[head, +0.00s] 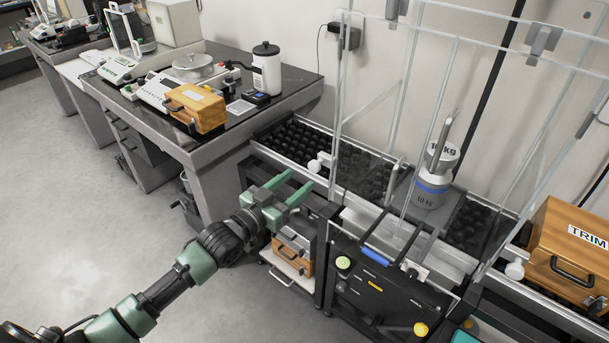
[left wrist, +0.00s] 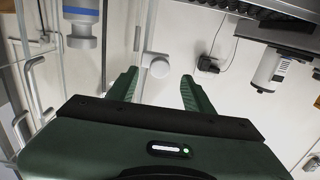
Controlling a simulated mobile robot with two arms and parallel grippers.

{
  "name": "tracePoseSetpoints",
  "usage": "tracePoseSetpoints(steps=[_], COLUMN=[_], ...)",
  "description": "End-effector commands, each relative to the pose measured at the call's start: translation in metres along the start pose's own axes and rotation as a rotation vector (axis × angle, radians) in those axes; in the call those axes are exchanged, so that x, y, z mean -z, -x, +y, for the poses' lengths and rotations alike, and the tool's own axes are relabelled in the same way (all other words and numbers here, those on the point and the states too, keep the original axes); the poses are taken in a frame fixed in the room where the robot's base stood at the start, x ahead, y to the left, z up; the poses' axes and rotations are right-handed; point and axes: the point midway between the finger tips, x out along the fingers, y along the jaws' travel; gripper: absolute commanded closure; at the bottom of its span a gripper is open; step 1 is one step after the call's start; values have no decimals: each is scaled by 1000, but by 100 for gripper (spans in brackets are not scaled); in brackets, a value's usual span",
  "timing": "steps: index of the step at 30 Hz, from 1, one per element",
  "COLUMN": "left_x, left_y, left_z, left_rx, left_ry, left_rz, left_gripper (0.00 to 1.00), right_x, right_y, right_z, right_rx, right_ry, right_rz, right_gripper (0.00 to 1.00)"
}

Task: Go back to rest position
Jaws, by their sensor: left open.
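My left gripper (head: 294,190) is open and empty. Its green fingers are apart and reach in front of the roller track, left of the glass enclosure. It also shows in the left wrist view (left wrist: 160,84), with nothing between the fingers and a white round knob beyond them. My left arm comes in from the bottom left of the head view. My right gripper is in neither view. A 10 kg weight (head: 431,192) with a blue band stands inside the glass enclosure, apart from my gripper.
The glass enclosure (head: 399,90) stands right of my gripper, above a black scale body (head: 375,300). A dark-topped table (head: 290,85) with balances is at the back left. An orange case (head: 570,250) sits at right. Grey floor (head: 75,210) at left is clear.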

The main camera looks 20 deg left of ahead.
Motion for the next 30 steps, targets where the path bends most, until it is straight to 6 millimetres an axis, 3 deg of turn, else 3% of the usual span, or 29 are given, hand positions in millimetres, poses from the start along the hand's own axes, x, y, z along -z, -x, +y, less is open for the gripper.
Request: tracePoseSetpoints(steps=[6, 23, 26, 29, 30], left_x=[-1, -6, -36, -91, -120], left_y=[22, 24, 27, 37, 45], left_z=[0, -2, -10, -23, -28], left_rx=[-1, 6, 37, 91, 115], left_ry=[1, 2, 7, 11, 13], left_rz=[-1, -11, -64, -168, -222], left_gripper=[49, 49, 49, 49, 49], right_x=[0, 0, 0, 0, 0], right_y=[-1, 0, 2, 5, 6], right_z=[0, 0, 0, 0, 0], right_rx=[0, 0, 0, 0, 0], right_ry=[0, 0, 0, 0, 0], right_rz=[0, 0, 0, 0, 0], right_gripper=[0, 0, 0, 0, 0])
